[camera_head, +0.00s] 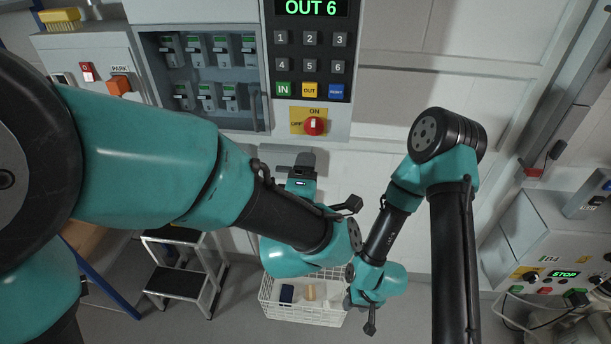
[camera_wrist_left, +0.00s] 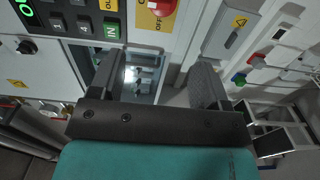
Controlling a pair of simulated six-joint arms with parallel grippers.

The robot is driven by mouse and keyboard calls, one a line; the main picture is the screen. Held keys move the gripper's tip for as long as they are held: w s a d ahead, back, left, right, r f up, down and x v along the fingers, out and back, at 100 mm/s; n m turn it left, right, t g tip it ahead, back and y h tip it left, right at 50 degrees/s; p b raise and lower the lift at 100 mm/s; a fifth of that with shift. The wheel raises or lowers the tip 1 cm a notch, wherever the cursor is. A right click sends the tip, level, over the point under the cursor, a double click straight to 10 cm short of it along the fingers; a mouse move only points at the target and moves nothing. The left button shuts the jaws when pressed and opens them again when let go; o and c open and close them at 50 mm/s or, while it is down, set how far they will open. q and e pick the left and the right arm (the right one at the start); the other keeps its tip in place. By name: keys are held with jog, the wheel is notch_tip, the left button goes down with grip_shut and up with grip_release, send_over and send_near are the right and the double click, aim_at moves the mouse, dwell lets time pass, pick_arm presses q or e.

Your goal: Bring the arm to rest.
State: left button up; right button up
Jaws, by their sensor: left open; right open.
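In the head view my left arm reaches across from the left and its gripper (camera_head: 287,158) is held up in front of the wall, below the panel with the rotary switch. In the left wrist view the two dark fingers of that gripper (camera_wrist_left: 152,75) stand wide apart with nothing between them. My right arm folds down from its raised elbow at the right. Its gripper (camera_head: 351,300) is low, by the right side of the white basket (camera_head: 300,317). It is small and partly hidden by its own wrist; it is open and I see nothing held.
A keypad panel (camera_head: 310,52) reading "OUT 6" is above, with a red switch (camera_head: 313,126). A cabinet of several grey devices (camera_head: 203,70) is to its left. A step stool (camera_head: 183,282) stands lower left, a control console (camera_head: 560,235) at right. The basket holds small items.

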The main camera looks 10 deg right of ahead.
pick_arm(q)
jog(key=shift+s+a, duration=0.1)
jog(key=shift+s, duration=0.1)
jog(key=shift+w+f, duration=0.1)
jog(key=w+a+f+m+g+y, duration=0.1)
jog(key=w+a+f+m+g, duration=0.1)
jog(key=a+f, duration=0.45)
jog(key=w+a+f+m+g, duration=0.2)
jog(key=a+f+m+g, duration=0.15)
jog(key=f, duration=0.65)
jog(key=w+a+f+m+g+y, duration=0.1)
jog(key=a+f+g, duration=0.1)
jog(key=a+f, duration=0.5)
jog(key=s+a+f+m+g, duration=0.3)
jog(key=s+a+f, duration=0.4)
jog(key=f, duration=0.3)
jog(key=s+a+f+m+g, duration=0.3)
jog(key=s+a+f+g, duration=0.3)
jog(key=f, duration=0.4)
jog(key=s+a, duration=0.1)
jog(key=s, duration=0.1)
jog(key=shift+s+a+f, duration=0.3)
jog(key=shift+f, duration=0.05)
